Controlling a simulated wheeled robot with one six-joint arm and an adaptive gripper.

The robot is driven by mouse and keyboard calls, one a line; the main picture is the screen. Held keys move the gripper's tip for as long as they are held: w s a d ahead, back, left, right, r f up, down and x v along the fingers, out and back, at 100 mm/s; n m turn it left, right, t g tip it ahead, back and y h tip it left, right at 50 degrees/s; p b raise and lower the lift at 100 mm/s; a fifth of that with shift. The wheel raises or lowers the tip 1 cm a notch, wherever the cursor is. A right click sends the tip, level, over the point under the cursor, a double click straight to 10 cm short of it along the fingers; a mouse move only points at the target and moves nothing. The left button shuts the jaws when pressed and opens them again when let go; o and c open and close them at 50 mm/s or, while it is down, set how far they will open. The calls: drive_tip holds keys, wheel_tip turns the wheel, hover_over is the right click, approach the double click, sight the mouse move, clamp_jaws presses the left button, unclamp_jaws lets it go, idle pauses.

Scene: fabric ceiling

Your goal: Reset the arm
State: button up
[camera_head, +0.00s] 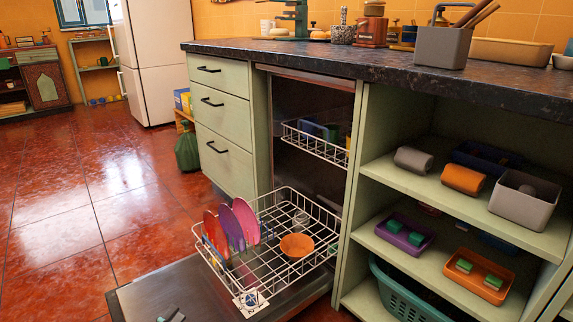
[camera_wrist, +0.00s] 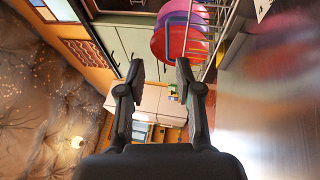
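In the wrist view my gripper (camera_wrist: 159,75) is open, its two dark fingers apart with nothing between them. Beyond and to the right of the fingertips are the red and purple plates and the wire rack. In the head view only a small dark grey shape shows at the bottom edge over the open dishwasher door; it looks like my gripper's tip, but most of the arm is out of view.
The dishwasher door (camera_head: 140,292) is down and the lower rack (camera_head: 325,231) is pulled out, holding upright plates (camera_head: 232,224) and an orange bowl (camera_head: 297,245). Open shelves (camera_head: 450,190) with trays stand at right. The red tiled floor (camera_head: 70,220) at left is clear.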

drive_tip(key=s+d+f+n+g, duration=0.4)
drive_tip(key=d+f, duration=0.1)
drive_tip(key=f, duration=0.2)
drive_tip(key=s+d+r+m+g+h+p, duration=0.1)
drive_tip(key=s+d+r+m+g, duration=0.2)
drive_tip(key=d+g, duration=0.5)
drive_tip(key=s+d+r+m+y+p, duration=0.3)
drive_tip(key=d+r+m, duration=0.1)
drive_tip(key=d+r, duration=0.6)
drive_tip(key=s+d+r+m+y+p, duration=0.3)
drive_tip(key=d+r+m, duration=0.2)
drive_tip(key=d+r, duration=0.6)
drive_tip(key=s+d+r+m+y+p, duration=0.3)
drive_tip(key=d+r, duration=0.8)
drive_tip(key=r, duration=0.7)
drive_tip(key=shift+s+r+m+y+p, duration=0.4)
drive_tip(key=shift+m+y, duration=0.2)
drive_tip(key=shift+m, duration=0.5)
